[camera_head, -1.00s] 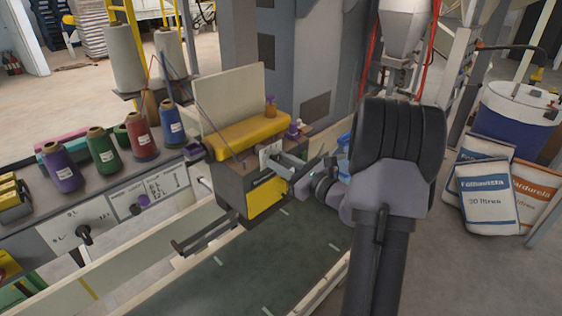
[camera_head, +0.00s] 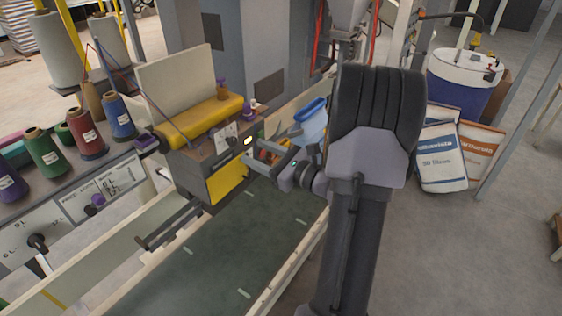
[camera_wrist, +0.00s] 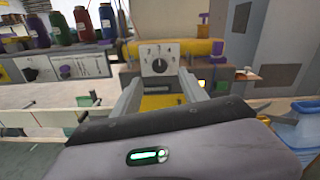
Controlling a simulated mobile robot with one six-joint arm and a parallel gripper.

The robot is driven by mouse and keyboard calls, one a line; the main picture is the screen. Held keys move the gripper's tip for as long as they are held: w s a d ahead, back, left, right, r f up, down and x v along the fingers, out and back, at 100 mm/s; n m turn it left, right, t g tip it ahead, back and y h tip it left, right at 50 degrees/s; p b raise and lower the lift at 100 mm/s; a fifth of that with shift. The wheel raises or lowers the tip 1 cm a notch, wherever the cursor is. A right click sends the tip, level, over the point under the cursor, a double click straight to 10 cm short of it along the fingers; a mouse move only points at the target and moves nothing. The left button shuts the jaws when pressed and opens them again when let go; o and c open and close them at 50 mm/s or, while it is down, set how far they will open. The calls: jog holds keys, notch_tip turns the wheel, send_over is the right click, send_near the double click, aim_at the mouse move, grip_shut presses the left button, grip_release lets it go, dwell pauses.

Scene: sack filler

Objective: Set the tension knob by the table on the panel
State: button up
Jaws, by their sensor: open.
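A white dial plate (camera_head: 226,136) with a tension knob sits on the front of the yellow and grey sewing head (camera_head: 228,180). In the wrist view the black round knob (camera_wrist: 159,66) shows at the plate's centre, with small numbers around it; its mark seems to point about straight up. My gripper (camera_head: 256,151) is open and empty, apart from the knob and to its right in the head view. In the wrist view its two fingers (camera_wrist: 157,82) frame the dial from below. A printed panel (camera_head: 115,180) with a chart stands at the left; its text is too small to read.
A purple knob (camera_head: 97,200) and a black lever (camera_head: 38,242) sit on the left panel. Thread spools (camera_head: 88,137) stand above. A small yellow light (camera_head: 248,140) glows beside the dial. A dark conveyor belt (camera_head: 230,250) runs below; a blue bin (camera_head: 312,122) stands behind my gripper.

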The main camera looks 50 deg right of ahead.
jog(key=s, duration=1)
jog(key=shift+d, duration=0.4)
